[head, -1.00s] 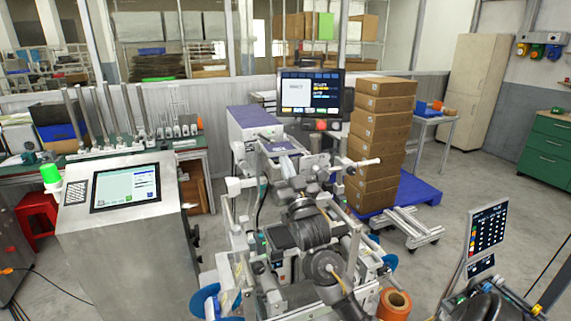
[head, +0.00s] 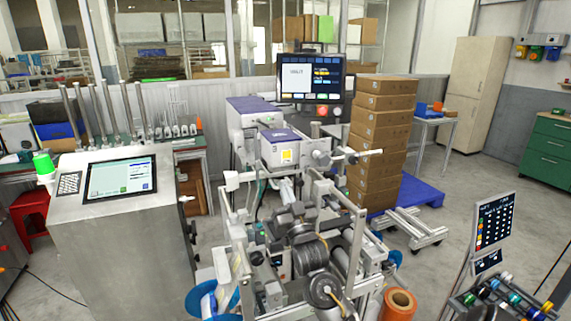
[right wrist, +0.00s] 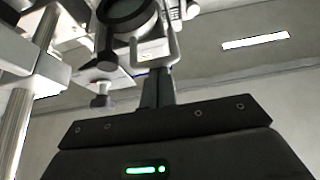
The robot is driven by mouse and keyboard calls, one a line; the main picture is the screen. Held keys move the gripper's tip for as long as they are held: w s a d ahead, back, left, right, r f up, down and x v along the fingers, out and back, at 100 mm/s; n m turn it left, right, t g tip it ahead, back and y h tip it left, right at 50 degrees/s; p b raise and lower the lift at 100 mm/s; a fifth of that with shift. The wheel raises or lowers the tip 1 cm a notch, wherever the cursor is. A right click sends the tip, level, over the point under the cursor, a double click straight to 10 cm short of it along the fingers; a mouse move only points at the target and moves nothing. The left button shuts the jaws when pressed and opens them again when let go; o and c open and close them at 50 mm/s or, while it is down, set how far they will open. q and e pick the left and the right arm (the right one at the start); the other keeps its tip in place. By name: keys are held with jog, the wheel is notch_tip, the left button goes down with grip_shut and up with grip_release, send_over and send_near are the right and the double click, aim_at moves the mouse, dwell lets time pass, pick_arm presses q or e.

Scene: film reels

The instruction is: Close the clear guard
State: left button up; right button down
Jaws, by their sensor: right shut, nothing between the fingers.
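The labelling machine stands in the middle of the head view, with an upright metal frame (head: 356,240) around its working area. I cannot clearly make out the clear guard's panel or its angle against this frame. My right gripper (head: 289,211) is over the machine, inside the frame area, partly lost among machine parts. In the right wrist view its fingers (right wrist: 157,78) are shut and empty, close to a pale looped handle (right wrist: 174,45). Whether they touch the handle I cannot tell. My left gripper is not in view.
A control cabinet (head: 120,235) stands left. An orange roll (head: 398,303) is low right. Stacked cartons (head: 380,145) stand behind.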

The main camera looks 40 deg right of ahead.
jog(key=shift+f, duration=0.6)
notch_tip(320, 180, up, 4)
jog(key=p, duration=0.4)
jog(key=b+v, duration=0.4)
jog(key=v, duration=0.6)
jog(key=shift+s+a, duration=0.15)
jog(key=shift+s, duration=0.2)
